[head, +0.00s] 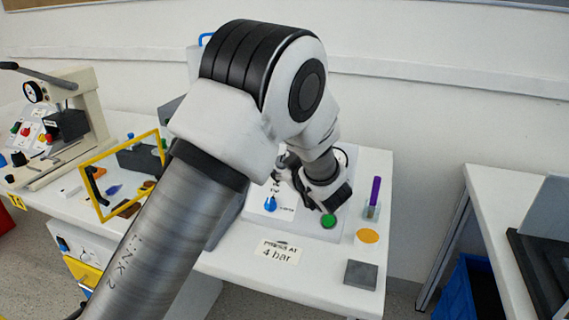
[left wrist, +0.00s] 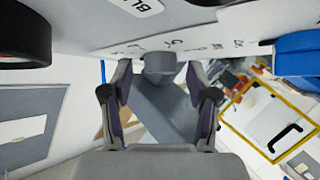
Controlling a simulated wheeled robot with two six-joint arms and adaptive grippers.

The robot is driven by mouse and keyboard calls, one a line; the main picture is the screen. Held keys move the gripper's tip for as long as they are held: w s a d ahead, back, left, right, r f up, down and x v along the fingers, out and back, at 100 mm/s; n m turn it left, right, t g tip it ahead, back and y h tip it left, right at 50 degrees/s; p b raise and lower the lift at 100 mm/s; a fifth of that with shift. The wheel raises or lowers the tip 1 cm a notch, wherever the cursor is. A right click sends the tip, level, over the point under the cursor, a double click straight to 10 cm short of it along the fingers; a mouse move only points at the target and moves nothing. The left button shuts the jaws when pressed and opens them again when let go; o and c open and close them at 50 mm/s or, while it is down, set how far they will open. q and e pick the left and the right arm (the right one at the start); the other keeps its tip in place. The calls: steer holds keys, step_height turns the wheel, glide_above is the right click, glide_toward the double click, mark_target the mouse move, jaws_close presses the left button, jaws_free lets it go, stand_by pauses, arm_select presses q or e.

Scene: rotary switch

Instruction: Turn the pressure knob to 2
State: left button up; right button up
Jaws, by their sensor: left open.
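My left gripper (head: 284,172) reaches down to a white control panel (head: 256,213), partly hidden behind my arm in the head view. In the left wrist view the panel's lettered face (left wrist: 190,28) runs along the top. A grey knob (left wrist: 160,66) stands out from it between the two open fingers of my left gripper (left wrist: 159,78). I cannot tell whether the fingers touch the knob. Its pointer and the setting it shows are not readable. My right gripper is not in view.
A blue knob (head: 270,203) and a green button (head: 328,221) are near the gripper. A card reading "4 bar" (head: 280,251) lies in front. A purple stick (head: 374,190) stands to the right. A yellow frame (head: 97,208) and a lever press (head: 84,112) stand left.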

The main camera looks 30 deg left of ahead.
arm_select(q)
step_height(320, 180, up, 10)
stand_by(0.4)
stand_by(0.3)
